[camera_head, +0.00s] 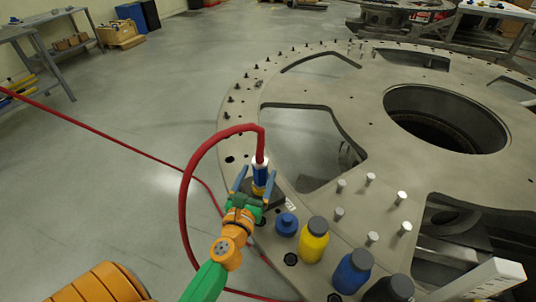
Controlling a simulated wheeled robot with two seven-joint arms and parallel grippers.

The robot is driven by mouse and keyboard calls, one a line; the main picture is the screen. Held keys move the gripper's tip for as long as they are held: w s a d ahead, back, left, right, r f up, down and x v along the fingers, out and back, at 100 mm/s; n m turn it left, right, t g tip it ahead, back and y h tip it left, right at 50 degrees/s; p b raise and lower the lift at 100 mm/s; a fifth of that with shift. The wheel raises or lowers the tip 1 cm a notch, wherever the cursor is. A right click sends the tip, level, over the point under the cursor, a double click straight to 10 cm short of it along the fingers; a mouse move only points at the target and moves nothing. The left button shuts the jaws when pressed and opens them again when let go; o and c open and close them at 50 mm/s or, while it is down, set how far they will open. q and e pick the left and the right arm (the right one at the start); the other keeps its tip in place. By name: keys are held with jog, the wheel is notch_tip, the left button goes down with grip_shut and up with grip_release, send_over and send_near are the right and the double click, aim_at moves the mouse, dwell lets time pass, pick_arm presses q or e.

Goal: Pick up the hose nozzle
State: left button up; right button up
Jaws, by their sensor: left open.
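The hose nozzle (260,175) stands upright near the left edge of the turret plate (300,80), with a white, blue and yellow body. A red hose (190,180) rises from its top, bends over to the left and runs down toward the floor. My left gripper (255,181) has blue fingers, one on either side of the nozzle, and is open. I cannot tell whether either finger touches it. The lower end of the nozzle is partly hidden by the gripper. My right gripper is not in view.
A blue cap-like piece (287,224), a yellow bottle (314,240), a blue bottle (352,271) and a dark bottle (390,290) stand on the plate to the right. Several silver pins (371,178) stand beyond them. The plate has large cutouts. A workbench (40,45) is at far left.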

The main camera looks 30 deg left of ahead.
aim_at(258, 172)
pick_arm(q)
jog(key=shift+w+a, duration=0.2)
jog(key=shift+w, duration=0.3)
jog(key=shift+w+r, duration=0.2)
jog(key=shift+w+a+r, duration=0.2)
jog(key=shift+w+a, duration=0.1)
jog(key=shift+w, duration=0.45)
jog(key=x, duration=0.2)
jog(key=shift+w+a+f, duration=0.1)
jog(key=shift+w+f, duration=0.05)
jog(key=shift+w, duration=0.15)
jog(key=shift+w+a+f, duration=0.1)
jog(key=shift+w+f, duration=0.1)
jog(key=shift+w, duration=0.15)
jog(key=shift+s+r, duration=0.2)
jog(key=shift+s, duration=0.15)
jog(key=c, duration=0.9)
jog(key=shift+w, duration=0.1)
grip_shut()
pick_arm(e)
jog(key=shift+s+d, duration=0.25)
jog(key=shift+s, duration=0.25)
